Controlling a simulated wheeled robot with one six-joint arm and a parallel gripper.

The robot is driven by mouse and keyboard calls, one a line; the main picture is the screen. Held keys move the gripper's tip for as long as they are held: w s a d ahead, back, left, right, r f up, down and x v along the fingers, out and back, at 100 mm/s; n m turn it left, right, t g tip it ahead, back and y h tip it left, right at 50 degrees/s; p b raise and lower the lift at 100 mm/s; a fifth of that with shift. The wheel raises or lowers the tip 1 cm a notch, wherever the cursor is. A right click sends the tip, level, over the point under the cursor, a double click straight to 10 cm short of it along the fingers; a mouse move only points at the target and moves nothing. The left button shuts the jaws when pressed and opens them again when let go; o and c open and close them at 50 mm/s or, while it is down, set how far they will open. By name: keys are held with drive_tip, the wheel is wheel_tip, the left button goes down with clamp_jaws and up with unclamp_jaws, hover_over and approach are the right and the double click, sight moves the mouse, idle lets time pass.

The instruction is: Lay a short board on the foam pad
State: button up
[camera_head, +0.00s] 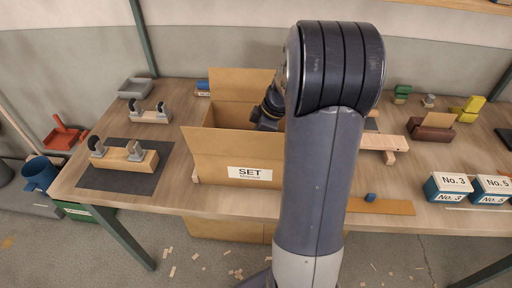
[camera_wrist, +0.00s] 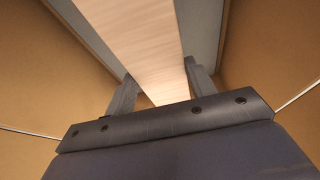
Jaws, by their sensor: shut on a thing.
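In the wrist view my gripper (camera_wrist: 165,92) is shut on a pale wooden board (camera_wrist: 142,40), with one finger on each side of it. The board runs away from me toward the top of the view, and its far end is out of frame. Grey surface (camera_wrist: 202,30) shows on both sides of the board between tan cardboard walls; I cannot tell if this is the foam pad or if the board touches it. In the head view my wrist reaches into the open cardboard box (camera_head: 215,170) marked SET, and the box and arm hide my fingers and the board.
Left of the box, a dark mat (camera_head: 100,181) carries a wooden block with two grey clamps (camera_head: 124,158). Right are a wooden piece (camera_head: 384,142), an orange strip (camera_head: 390,207) with a blue block, and boxes No.3 (camera_head: 447,187) and No.5 (camera_head: 492,188). The box flaps stand up.

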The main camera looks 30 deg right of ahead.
drive_tip(key=shift+f, duration=2.3)
drive_tip(key=shift+f, duration=0.2)
drive_tip(key=o, duration=1.2)
drive_tip(key=shift+r, duration=0.1)
drive_tip(key=shift+c, duration=0.2)
drive_tip(key=shift+r, duration=0.1)
drive_tip(key=shift+r, duration=0.25)
drive_tip(key=p+v, duration=0.6)
drive_tip(key=v, duration=0.5)
drive_tip(key=shift+s+d+r, duration=0.2)
drive_tip(key=shift+s+r, duration=0.05)
